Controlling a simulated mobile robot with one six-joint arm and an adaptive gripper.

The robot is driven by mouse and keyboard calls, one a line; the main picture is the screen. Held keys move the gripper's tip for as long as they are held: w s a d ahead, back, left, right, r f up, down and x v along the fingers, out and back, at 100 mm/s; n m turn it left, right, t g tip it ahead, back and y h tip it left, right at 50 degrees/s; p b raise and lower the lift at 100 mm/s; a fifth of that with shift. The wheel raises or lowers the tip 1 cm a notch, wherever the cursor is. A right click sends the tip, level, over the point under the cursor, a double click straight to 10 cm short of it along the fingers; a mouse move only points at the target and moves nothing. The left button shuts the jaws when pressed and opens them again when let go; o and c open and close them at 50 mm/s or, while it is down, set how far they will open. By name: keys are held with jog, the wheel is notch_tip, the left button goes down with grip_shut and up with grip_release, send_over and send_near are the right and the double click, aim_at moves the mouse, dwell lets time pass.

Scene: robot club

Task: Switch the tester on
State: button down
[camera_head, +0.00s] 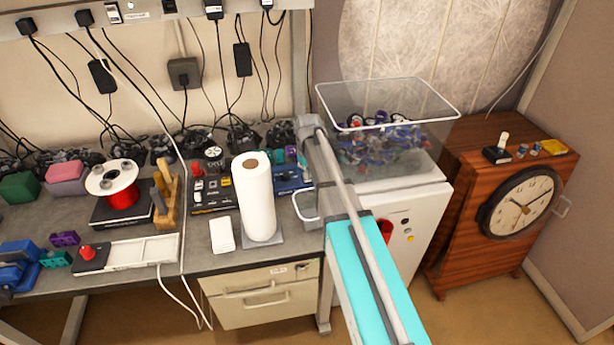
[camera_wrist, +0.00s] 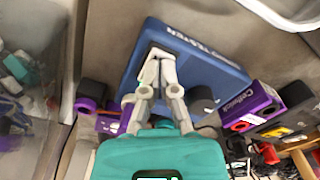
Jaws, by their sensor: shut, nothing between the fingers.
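The tester (camera_wrist: 215,70) is a blue box with white lettering on its face, partly readable as "TESTER", in the wrist view. It also shows in the head view as a blue patch (camera_head: 287,187) on the bench, partly hidden behind the paper roll and my arm. My gripper (camera_wrist: 159,57) is shut and empty, its fingertips over the tester's face at a dark patch near its upper left end. The fingers hide most of that patch, so I cannot tell the switch's position or whether they touch it. A black round knob (camera_wrist: 202,99) sits on the tester's lower edge.
A white paper roll (camera_head: 257,200) stands left of the tester. A purple box (camera_wrist: 262,108) lies close to the tester's right. A clear bin of parts (camera_head: 390,140) stands on a white cabinet at right. Cables and adapters crowd the bench's back.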

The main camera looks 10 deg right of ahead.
jog(key=shift+r+p, duration=3.1)
jog(key=shift+r, duration=0.2)
jog(key=s+m, duration=0.6)
jog(key=s, duration=1.7)
jog(key=shift+a+f, duration=0.15)
jog(key=shift+a, duration=0.2)
